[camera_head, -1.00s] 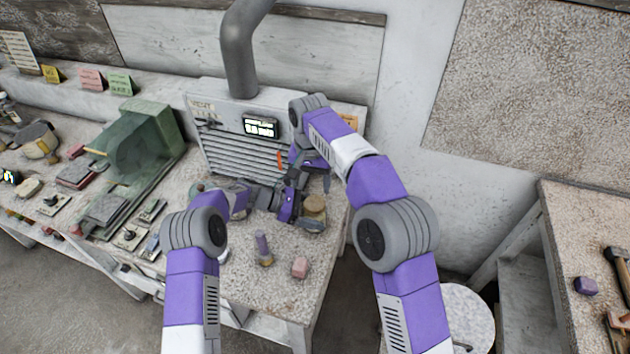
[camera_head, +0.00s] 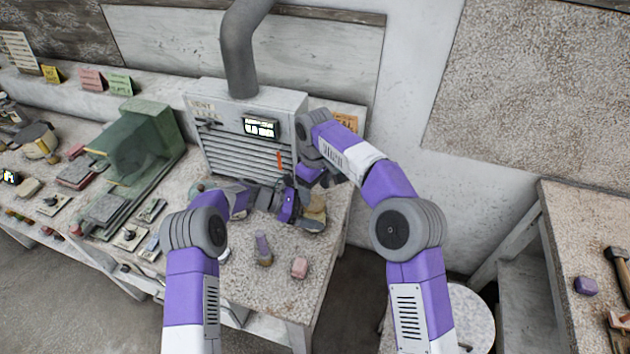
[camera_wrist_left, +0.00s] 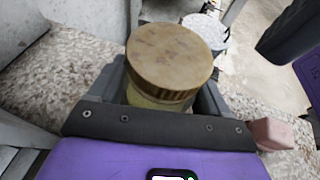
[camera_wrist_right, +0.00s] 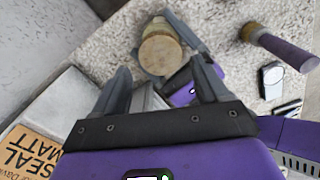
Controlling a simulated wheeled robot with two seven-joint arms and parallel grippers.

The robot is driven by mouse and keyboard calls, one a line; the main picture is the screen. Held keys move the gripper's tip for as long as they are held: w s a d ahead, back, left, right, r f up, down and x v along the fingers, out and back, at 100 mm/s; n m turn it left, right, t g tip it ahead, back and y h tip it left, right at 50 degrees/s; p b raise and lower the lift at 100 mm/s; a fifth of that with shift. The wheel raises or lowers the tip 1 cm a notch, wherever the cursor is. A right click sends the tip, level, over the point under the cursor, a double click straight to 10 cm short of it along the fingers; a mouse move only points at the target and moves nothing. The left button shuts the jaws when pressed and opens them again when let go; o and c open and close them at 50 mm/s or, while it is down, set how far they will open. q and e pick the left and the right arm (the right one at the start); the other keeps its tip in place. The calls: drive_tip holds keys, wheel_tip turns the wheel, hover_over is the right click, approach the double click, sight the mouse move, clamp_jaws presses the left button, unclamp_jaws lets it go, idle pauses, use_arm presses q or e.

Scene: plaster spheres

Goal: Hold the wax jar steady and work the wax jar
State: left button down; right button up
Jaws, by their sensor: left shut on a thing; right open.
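The wax jar (camera_head: 316,210) is a yellowish jar with a round brown lid, upright on the speckled bench. My left gripper (camera_head: 308,222) is shut around its body; in the left wrist view the jar (camera_wrist_left: 170,60) stands between the two fingers (camera_wrist_left: 165,95), with the lid above them. My right gripper (camera_wrist_right: 163,88) is open and empty. In the right wrist view the jar's lid (camera_wrist_right: 160,54) lies beyond its fingertips, apart from them. In the head view the right gripper (camera_head: 310,190) is just behind and above the jar, partly covering it.
A vent box (camera_head: 285,110) with a grey pipe stands behind the jar. A purple-handled brush (camera_head: 263,247) and a pink block (camera_head: 300,267) are in front. A SEAL MATT sign (camera_wrist_right: 30,150) is near my right gripper. The bench's right edge is close to the jar.

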sight(315, 203)
drive_tip(key=shift+f, duration=2.35)
drive_tip(key=c, duration=0.9)
drive_tip(key=n, duration=0.3)
drive_tip(key=shift+r, duration=0.3)
drive_tip(key=shift+r, duration=0.85)
drive_tip(key=shift+r, duration=0.1)
